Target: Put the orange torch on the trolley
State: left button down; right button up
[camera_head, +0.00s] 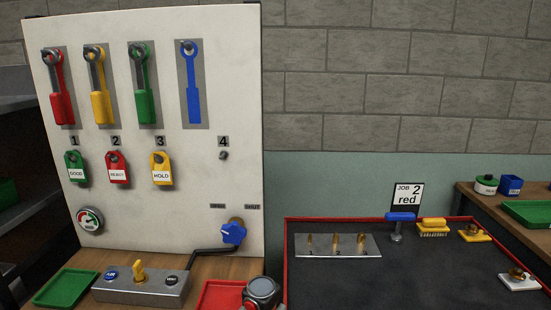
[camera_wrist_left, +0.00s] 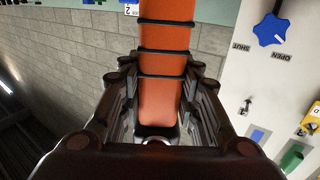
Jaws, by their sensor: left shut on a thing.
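The orange torch (camera_wrist_left: 163,85) fills the middle of the left wrist view, a long orange body with several dark bands. My left gripper (camera_wrist_left: 160,68) is shut on it, with a dark finger on each side; the torch's far end is cut off at the top of the picture. In the head view the torch cannot be made out. A dark top with a red rim (camera_head: 400,222) stands at the right in the head view; I cannot tell whether it is the trolley.
A white panel (camera_head: 205,110) with hanging coloured tools, tags and a blue knob (camera_head: 233,233) stands left. A switch box (camera_head: 140,287), green tray (camera_head: 66,288) and red tray (camera_head: 222,296) lie before it.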

pick_arm(q)
jog(key=a+f+n+t+y, duration=0.1)
jog(key=a+f+n+y, duration=0.1)
jog(key=a+y, duration=0.3)
jog(key=a+f+n+t+y, duration=0.2)
jog(key=a+f+n+y, duration=0.1)
jog(key=a, duration=0.8)
jog(key=shift+s+a+f+n+y, duration=0.2)
jog(key=shift+s+a+n+y, duration=0.15)
jog(key=shift+n+y, duration=0.5)
